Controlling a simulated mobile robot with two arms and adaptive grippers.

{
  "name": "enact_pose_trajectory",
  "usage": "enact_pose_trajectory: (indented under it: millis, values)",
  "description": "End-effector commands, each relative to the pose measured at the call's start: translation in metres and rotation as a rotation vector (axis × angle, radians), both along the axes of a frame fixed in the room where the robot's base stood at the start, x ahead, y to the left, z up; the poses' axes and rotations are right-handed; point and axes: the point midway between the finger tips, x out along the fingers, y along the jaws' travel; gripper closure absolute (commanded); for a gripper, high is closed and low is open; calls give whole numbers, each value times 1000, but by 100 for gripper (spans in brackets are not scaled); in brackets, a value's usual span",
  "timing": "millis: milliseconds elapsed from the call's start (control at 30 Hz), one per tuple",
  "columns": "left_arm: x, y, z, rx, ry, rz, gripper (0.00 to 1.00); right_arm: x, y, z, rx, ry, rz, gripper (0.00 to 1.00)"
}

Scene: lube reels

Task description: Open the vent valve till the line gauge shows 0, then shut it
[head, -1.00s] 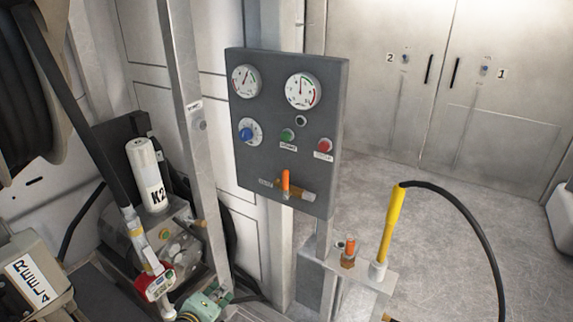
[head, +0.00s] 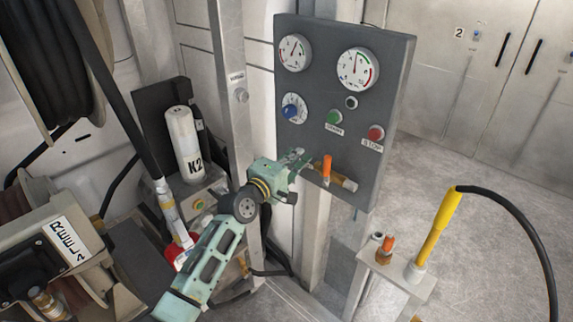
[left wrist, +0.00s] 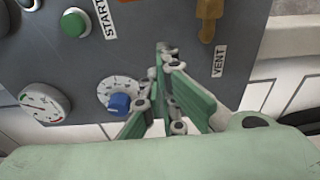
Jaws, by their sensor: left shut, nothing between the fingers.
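The grey panel (head: 390,100) carries the vent valve (head: 327,168), whose orange handle stands upright across a short brass pipe. In the left wrist view the valve's orange part (left wrist: 209,20) is at the top edge beside a VENT label. My left gripper (head: 300,158) is shut and empty, just left of the handle with a small gap. Its fingers (left wrist: 165,55) meet in the left wrist view. Two gauges are on the panel: a left gauge (head: 294,52) and a larger right gauge (head: 357,68) with its needle near straight up. I cannot tell which is the line gauge or read exact values.
A blue knob (head: 290,112), a green START button (head: 334,117) and a red STOP button (head: 376,133) sit above the valve. A yellow hose handle (head: 440,225) stands in a bracket at lower right. A steel post (head: 232,100) stands left of the panel.

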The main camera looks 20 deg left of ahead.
Motion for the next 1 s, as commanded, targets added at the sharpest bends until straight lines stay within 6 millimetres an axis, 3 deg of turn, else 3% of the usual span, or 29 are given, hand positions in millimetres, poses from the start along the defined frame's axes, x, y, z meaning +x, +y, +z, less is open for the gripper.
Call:
enact_pose_trajectory:
  millis: [67,133,367,1000]
  values:
    - [14,-3,1,0,0,0,100,3,1,0,2,-4,0,66]
    - [3,-15,2,-3,4,-3,100,5,2,11,2,-6,-1,66]
    - [-9,-33,1,-1,1,0,100,9,6,20,7,-13,-1,66]
    - [-12,-38,1,31,-11,0,100,8,3,21,4,-12,-1,66]
